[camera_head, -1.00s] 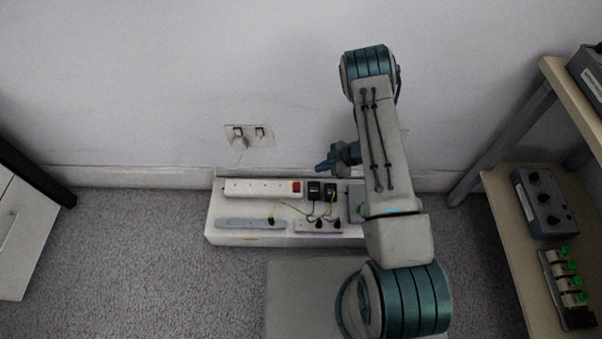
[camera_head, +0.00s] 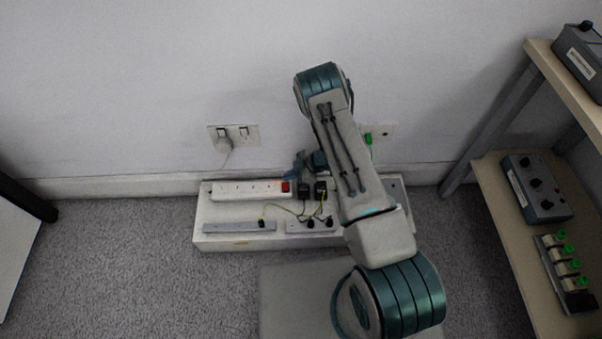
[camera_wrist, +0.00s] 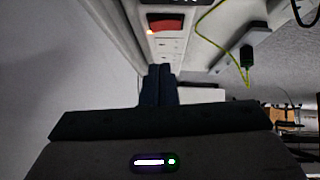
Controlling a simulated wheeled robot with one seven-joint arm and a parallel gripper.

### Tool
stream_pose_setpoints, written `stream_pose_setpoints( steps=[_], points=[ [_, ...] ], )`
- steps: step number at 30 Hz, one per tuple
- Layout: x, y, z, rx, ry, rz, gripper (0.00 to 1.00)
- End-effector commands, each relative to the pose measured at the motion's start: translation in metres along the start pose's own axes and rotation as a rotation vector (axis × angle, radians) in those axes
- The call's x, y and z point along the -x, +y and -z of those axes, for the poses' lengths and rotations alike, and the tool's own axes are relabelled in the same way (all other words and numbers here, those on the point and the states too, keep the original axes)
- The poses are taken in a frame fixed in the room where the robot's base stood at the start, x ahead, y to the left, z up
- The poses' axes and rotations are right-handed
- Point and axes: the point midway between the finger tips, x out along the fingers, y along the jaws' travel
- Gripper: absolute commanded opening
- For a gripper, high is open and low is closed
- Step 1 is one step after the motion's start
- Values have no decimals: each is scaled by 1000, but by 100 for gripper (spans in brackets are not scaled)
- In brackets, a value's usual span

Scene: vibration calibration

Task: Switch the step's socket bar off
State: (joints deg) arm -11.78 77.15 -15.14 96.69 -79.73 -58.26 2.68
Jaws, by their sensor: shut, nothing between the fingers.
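The white socket bar (camera_head: 240,191) lies along the back of a low white step (camera_head: 215,240) against the wall. Its red switch (camera_head: 286,187) is at the bar's right end. In the wrist view the red switch (camera_wrist: 165,24) shows near the top with a small orange glow at its left edge. My gripper (camera_head: 298,160) is just above and behind the switch end of the bar, partly hidden by my arm. In the wrist view its dark fingers (camera_wrist: 158,72) are together and empty, pointing toward the bar, apart from the switch.
Black adapters (camera_head: 304,192) with yellow-green leads stand right of the switch. Two grey strips, one at the left (camera_head: 238,227) and one at the right (camera_head: 310,226), lie along the step's front. A wall socket (camera_head: 233,136) is above. A shelf (camera_head: 500,195) stands at right.

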Motion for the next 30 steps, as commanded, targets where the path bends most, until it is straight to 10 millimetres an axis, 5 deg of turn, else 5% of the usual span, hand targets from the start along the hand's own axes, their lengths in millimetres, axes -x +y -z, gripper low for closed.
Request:
stream_pose_setpoints(
  steps=[9, 30],
  points=[
    [-29, 0, -27, 0, 0, 0, 0],
    [-33, 1, -32, 0, -3, 1, 0]
  ],
)
